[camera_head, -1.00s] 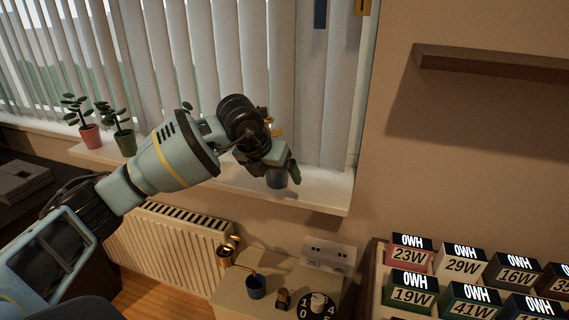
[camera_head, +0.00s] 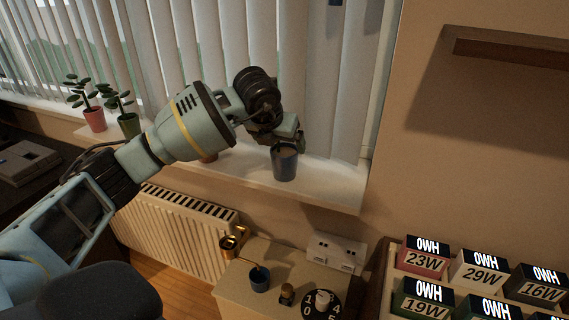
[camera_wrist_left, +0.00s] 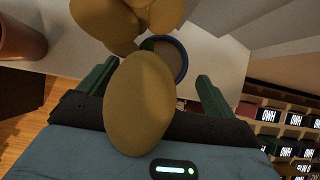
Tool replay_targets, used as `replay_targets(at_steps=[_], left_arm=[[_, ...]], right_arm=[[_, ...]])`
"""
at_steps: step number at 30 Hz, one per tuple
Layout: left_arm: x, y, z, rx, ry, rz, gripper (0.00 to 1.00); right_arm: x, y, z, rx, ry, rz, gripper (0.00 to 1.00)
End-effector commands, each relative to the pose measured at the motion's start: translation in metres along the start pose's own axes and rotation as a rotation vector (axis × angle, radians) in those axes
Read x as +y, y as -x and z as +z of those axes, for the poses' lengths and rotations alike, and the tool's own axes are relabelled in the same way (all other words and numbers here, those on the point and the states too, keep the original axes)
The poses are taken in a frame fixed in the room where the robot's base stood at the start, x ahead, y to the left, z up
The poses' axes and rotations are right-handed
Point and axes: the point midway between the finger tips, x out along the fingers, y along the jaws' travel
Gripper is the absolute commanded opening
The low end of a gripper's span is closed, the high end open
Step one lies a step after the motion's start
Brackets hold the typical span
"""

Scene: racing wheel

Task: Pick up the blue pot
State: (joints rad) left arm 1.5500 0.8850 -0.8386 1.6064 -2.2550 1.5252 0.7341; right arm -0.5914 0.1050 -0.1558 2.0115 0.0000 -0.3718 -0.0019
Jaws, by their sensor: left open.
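The blue pot (camera_head: 284,165) stands upright on the white windowsill, near its right end. My left gripper (camera_head: 289,139) is at the pot's top, in front of the blinds, and partly hides it. In the left wrist view the pot's blue rim (camera_wrist_left: 184,60) shows beyond the fingers, and large ochre leaves (camera_wrist_left: 140,100) fill the space between and above them. The fingers (camera_wrist_left: 157,72) are apart, on either side of the leaves. I cannot tell whether they touch the pot. My right gripper is in neither view.
Pink (camera_head: 95,119) and green (camera_head: 129,124) potted plants stand left on the sill (camera_head: 335,184). A terracotta pot (camera_wrist_left: 20,40) is left in the wrist view. Labelled boxes (camera_head: 425,258) fill the lower right.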

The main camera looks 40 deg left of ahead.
Motion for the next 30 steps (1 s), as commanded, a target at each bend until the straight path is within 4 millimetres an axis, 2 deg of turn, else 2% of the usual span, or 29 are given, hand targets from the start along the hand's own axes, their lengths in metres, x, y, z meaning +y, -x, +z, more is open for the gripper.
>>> replay_targets(at_steps=[10,20,30], left_arm=[[-0.002,-0.043,-0.008,0.002,0.000,0.000,0.91],[-0.002,-0.050,-0.008,0.001,-0.002,-0.001,0.91],[-0.002,-0.049,-0.008,0.001,-0.001,-0.001,0.46]], right_arm=[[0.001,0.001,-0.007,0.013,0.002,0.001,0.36],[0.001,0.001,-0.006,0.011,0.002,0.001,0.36],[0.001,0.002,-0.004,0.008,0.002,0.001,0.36]])
